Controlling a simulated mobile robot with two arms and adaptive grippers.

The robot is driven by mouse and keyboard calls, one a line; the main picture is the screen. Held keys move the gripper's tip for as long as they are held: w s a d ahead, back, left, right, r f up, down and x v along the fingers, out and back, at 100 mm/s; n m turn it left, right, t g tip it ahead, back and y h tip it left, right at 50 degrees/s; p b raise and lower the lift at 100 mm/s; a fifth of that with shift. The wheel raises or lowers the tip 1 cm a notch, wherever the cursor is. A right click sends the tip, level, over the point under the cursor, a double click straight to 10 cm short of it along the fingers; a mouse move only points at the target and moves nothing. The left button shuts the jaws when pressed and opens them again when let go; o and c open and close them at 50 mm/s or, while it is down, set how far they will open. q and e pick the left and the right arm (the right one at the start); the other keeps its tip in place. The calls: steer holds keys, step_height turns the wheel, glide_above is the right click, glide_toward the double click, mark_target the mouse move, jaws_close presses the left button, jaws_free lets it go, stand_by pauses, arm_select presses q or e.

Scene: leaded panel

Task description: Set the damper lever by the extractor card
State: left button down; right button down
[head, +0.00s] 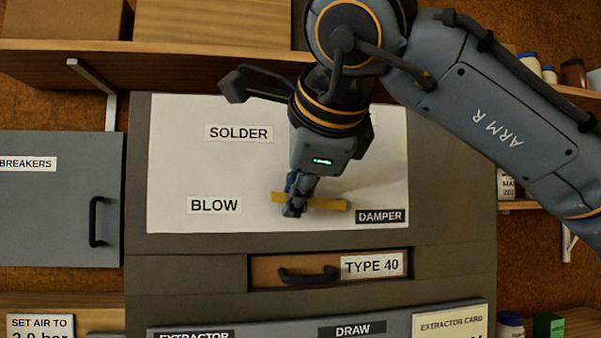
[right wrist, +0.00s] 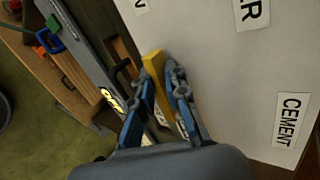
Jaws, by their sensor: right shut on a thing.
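The damper lever (head: 331,204) is a yellow bar on the white panel (head: 170,150), lying nearly level with its right end slightly lower. My right gripper (head: 294,207) is shut on it, left of its middle. In the right wrist view the yellow lever (right wrist: 153,66) sticks out between the blue fingers (right wrist: 160,95). SOLDER (head: 239,133), BLOW (head: 214,205) and DAMPER (head: 381,216) labels show on the panel. A CEMENT label (right wrist: 288,120) shows only in the right wrist view. The extractor card (head: 450,324) is at the lower right, its text mostly cut off. My left gripper is out of view.
Below the panel is a drawer front marked TYPE 40 (head: 371,266) with a dark handle (head: 308,276). A grey BREAKERS door (head: 45,200) is at the left. A wooden shelf (head: 200,62) runs above. My right arm hides the panel's upper right part.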

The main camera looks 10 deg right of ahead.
steer(key=shift+a+f+n+h, duration=0.1)
steer(key=shift+f+n+h, duration=0.25)
steer(key=shift+n+h, duration=0.05)
steer(key=shift+f, duration=0.1)
stand_by(0.3)
steer(key=c, duration=1.6)
jaws_free()
steer(key=shift+s, duration=0.1)
steer(key=v, duration=1.2)
steer(key=shift+a, duration=0.1)
